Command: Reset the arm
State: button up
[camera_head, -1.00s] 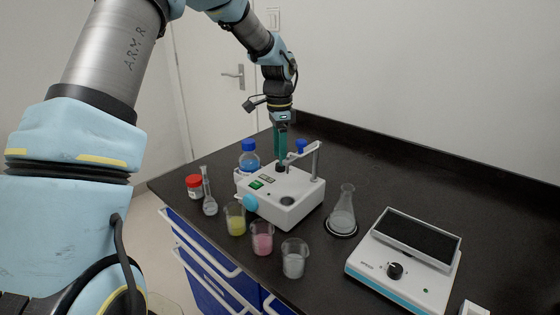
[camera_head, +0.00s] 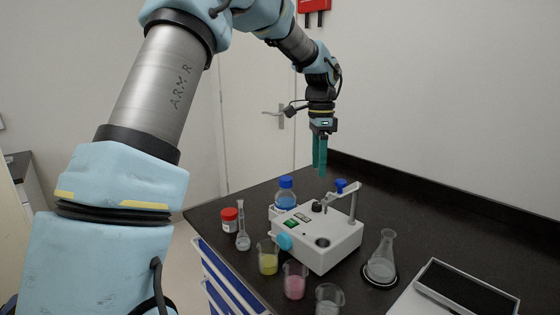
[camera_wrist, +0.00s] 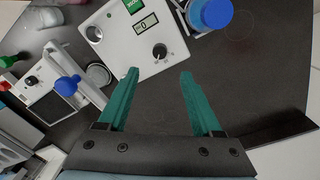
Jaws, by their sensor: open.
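My gripper (camera_head: 320,172) has teal fingers and hangs pointing down above the back part of the white distiller device (camera_head: 335,243). In the wrist view the gripper (camera_wrist: 156,78) is open, with nothing between its fingers. The device (camera_wrist: 122,62) lies beyond the fingertips, with its small display and black knob facing the camera. The fingers appear apart from the device.
A blue-capped bottle (camera_head: 286,195), a red-capped jar (camera_head: 229,220) and a small flask (camera_head: 243,240) stand left of the device. Beakers with yellow (camera_head: 268,262), pink (camera_head: 295,285) and clear contents (camera_head: 328,300) stand in front. A conical flask (camera_head: 381,265) stands right.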

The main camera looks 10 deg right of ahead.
jog(key=s+a+f+n+t, duration=0.15)
jog(key=a+n, duration=0.35)
jog(key=a, duration=0.6)
jog(key=s+a+f+n+t, duration=0.15)
jog(key=a+n, duration=0.45)
jog(key=a, duration=0.6)
jog(key=s+a+f+n, duration=0.4)
jog(key=s+a+n, duration=0.3)
jog(key=s+a, duration=0.3)
jog(key=shift+s+a+f+g, duration=0.2)
jog(key=shift+a+f+g, duration=0.1)
jog(key=shift+g, duration=0.1)
